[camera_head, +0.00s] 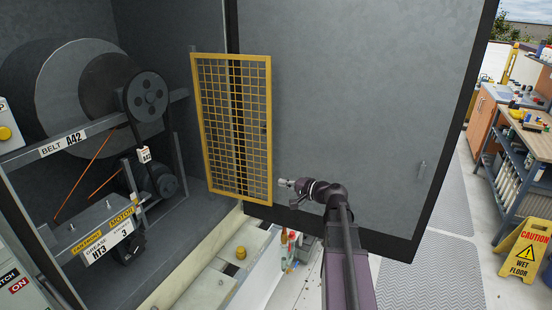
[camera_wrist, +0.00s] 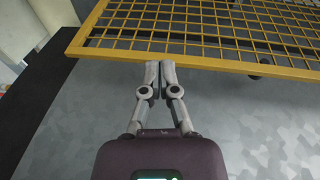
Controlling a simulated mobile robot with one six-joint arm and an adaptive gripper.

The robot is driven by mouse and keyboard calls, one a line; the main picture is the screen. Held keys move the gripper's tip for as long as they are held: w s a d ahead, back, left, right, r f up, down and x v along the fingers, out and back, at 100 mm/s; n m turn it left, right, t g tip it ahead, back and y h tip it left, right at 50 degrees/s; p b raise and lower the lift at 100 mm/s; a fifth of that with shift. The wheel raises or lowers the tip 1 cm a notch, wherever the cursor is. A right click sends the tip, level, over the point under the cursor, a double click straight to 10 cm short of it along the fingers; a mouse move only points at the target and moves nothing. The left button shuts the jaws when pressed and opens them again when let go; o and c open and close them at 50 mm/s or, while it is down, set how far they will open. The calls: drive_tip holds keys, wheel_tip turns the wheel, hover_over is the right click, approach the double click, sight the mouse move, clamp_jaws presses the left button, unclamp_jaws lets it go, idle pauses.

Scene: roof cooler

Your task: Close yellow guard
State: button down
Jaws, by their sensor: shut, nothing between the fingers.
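The yellow guard (camera_head: 271,150) is a framed mesh panel, swung out from the belt bay so that the pulleys and belt (camera_head: 150,97) show uncovered to its left. In the head view my gripper (camera_head: 281,183) is just right of the guard's lower right edge. In the wrist view the guard's yellow frame bar (camera_wrist: 200,61) crosses just beyond my fingertips. My gripper (camera_wrist: 161,66) is shut and empty, with its tips close to that bar. I cannot tell whether they touch it.
A large grey cabinet door (camera_head: 360,90) stands open behind the guard and my arm. A ledge (camera_head: 205,275) with a yellow-topped item runs below the bay. A workbench (camera_head: 535,140) and a yellow wet-floor sign (camera_head: 524,250) stand at the right.

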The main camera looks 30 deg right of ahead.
drive_tip(key=d+r+m+t, duration=0.2)
drive_tip(key=d+r, duration=0.1)
drive_tip(key=d, duration=0.2)
drive_tip(key=shift+r+h, duration=0.2)
drive_tip(key=shift+h, duration=0.2)
drive_tip(key=shift+w, duration=0.1)
drive_tip(key=shift+x, duration=4.9)
